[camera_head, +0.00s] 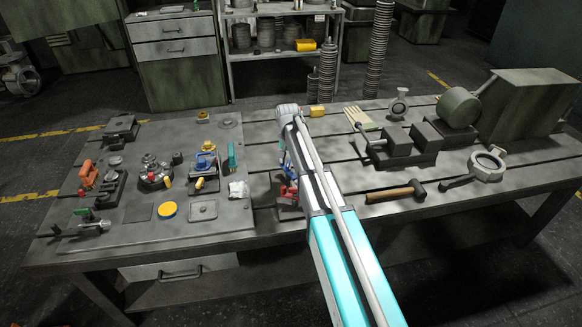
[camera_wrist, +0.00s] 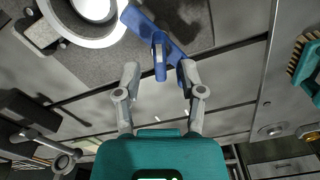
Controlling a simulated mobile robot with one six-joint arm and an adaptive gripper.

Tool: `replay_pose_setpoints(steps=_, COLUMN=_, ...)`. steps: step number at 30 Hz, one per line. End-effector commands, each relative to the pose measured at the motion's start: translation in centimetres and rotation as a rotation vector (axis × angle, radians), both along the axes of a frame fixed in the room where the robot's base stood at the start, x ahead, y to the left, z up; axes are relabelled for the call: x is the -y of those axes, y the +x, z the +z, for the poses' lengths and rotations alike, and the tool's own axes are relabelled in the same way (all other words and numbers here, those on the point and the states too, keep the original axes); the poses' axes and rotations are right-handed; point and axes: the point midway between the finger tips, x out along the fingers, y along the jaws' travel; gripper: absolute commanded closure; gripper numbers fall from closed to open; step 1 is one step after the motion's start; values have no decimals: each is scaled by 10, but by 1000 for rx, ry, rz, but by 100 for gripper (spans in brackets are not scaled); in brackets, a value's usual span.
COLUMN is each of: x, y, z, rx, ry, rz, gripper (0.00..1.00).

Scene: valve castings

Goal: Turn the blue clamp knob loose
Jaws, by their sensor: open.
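In the wrist view, a blue clamp bar (camera_wrist: 138,22) lies slanted beside a pale round casting (camera_wrist: 95,38). A narrow blue upright piece (camera_wrist: 160,62), which looks like the clamp knob, stands at the bar. My gripper (camera_wrist: 159,75) is open, with one finger on each side of this blue piece. I see a gap on both sides and cannot tell whether anything touches.
In the head view, a plate at the left holds several small fixtures, including a yellow disc (camera_head: 167,210). A hammer (camera_head: 397,192), a dark vise (camera_head: 395,148) and a flanged casting (camera_head: 487,165) are at the right. A teal brush (camera_wrist: 306,65) is at the wrist view's right edge.

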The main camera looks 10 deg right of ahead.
Motion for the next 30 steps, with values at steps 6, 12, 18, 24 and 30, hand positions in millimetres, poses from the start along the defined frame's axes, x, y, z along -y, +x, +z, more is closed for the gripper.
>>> replay_pose_setpoints(steps=6, x=0, y=0, z=-14, rx=0, ry=0, rz=0, gripper=49)
replay_pose_setpoints(steps=12, x=0, y=0, z=-17, rx=0, ry=0, rz=0, gripper=49)
replay_pose_setpoints(steps=18, x=0, y=0, z=-17, rx=0, ry=0, rz=0, gripper=49)
replay_pose_setpoints(steps=24, x=0, y=0, z=-17, rx=0, ry=0, rz=0, gripper=67)
replay_pose_setpoints(steps=30, x=0, y=0, z=-17, rx=0, ry=0, rz=0, gripper=100)
